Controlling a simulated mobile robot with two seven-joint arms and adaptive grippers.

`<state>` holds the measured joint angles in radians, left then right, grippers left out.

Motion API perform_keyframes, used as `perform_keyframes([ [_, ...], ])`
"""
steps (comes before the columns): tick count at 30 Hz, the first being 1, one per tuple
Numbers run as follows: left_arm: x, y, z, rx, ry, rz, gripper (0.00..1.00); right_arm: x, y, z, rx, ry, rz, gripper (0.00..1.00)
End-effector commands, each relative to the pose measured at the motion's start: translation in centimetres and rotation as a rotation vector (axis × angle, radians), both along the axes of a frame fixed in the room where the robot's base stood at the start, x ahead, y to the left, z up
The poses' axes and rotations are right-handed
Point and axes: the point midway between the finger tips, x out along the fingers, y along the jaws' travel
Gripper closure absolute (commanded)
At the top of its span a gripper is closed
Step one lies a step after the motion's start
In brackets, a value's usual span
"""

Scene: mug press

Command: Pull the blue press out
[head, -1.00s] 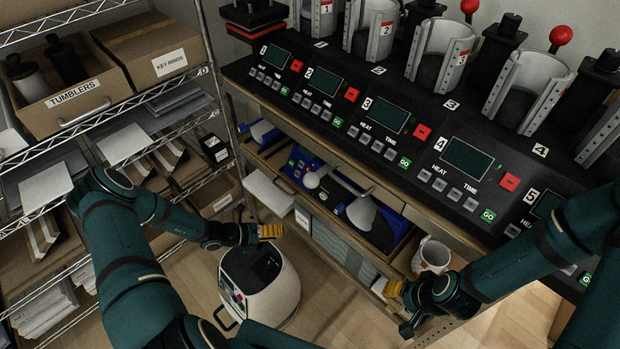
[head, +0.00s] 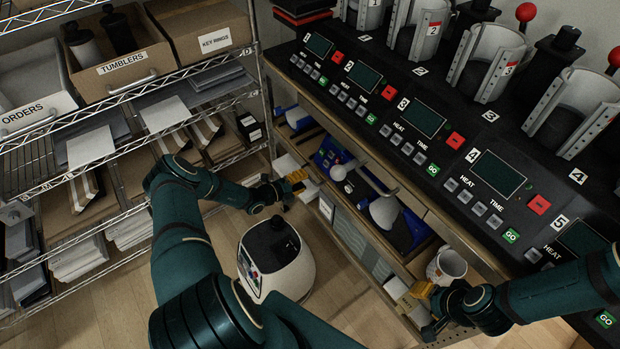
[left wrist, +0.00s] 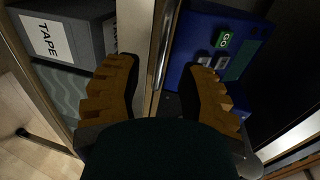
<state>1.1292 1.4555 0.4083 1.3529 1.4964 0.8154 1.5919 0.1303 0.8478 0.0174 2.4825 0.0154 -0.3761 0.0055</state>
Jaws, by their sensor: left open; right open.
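The blue press (head: 327,158) sits on the shelf under the workbench, with a grey curved lever and plate. My left gripper (head: 297,182) is open and empty just in front of the shelf, close to the blue press's front. In the left wrist view, the blue press (left wrist: 200,50) with a green GO button lies beyond the right finger, and a shelf edge runs between the open fingers (left wrist: 162,90). No contact can be made out. My right gripper (head: 427,293) is open near a white patterned mug (head: 446,266).
Presses and control panels (head: 420,120) line the bench top. A wire rack (head: 120,130) with boxes stands at left. A cream, rounded base (head: 275,262) stands on the floor. A TAPE box (left wrist: 60,35) sits left of the left fingers. Floor between rack and bench is partly open.

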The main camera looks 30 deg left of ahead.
Motion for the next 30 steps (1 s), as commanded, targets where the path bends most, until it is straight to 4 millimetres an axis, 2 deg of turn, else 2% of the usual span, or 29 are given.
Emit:
perform_keyframes([
  [3,1.6,-0.8,-0.4,0.000,-0.001,-0.002,0.60,0.0,0.0,-0.2,-0.001,0.000,0.000,0.53],
  [7,2.7,-1.2,-0.7,0.001,0.000,-0.002,0.60,0.0,0.0,-0.4,-0.001,0.000,0.000,0.53],
  [19,3.3,-1.4,-0.7,0.001,0.001,-0.001,0.60,0.0,0.0,-0.4,-0.001,0.000,0.000,0.53],
  [20,3.3,-1.4,-0.7,0.001,0.001,-0.001,0.64,0.0,0.0,-0.4,-0.001,0.000,0.000,0.53],
  [21,3.3,-1.4,-0.7,0.001,0.001,-0.001,0.78,0.0,0.0,-0.4,-0.001,0.000,0.000,0.53],
  [23,3.3,-1.4,-0.7,0.001,0.001,-0.001,0.99,0.0,0.0,-0.4,-0.001,0.000,0.000,0.53],
  [30,3.2,-1.4,-0.7,0.001,0.001,-0.001,1.00,0.0,0.0,-0.4,-0.001,0.000,0.000,0.53],
])
